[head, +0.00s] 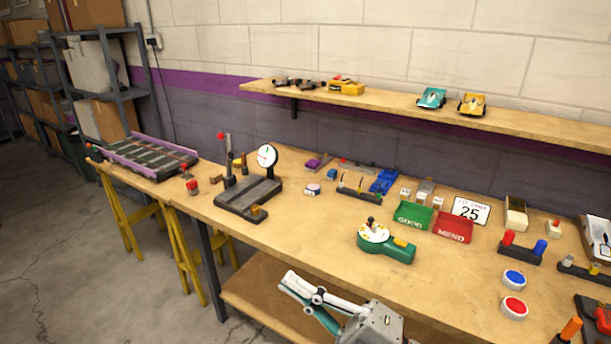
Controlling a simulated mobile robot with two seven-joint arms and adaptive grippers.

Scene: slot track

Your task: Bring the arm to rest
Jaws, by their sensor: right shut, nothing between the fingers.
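My right gripper (286,283) shows at the bottom centre of the head view, pointing left. It is shut and empty, in front of the workbench (300,232) near its front edge. Its grey wrist part runs out of the bottom of the picture. My left arm and gripper are not in view.
A green timer-like device (398,252) lies nearest the gripper on the bench. Green (413,216) and red (453,228) trays, a dial stand (266,157) and blue (514,279) and red (514,307) buttons stand around. A lower shelf (262,292) lies under the bench.

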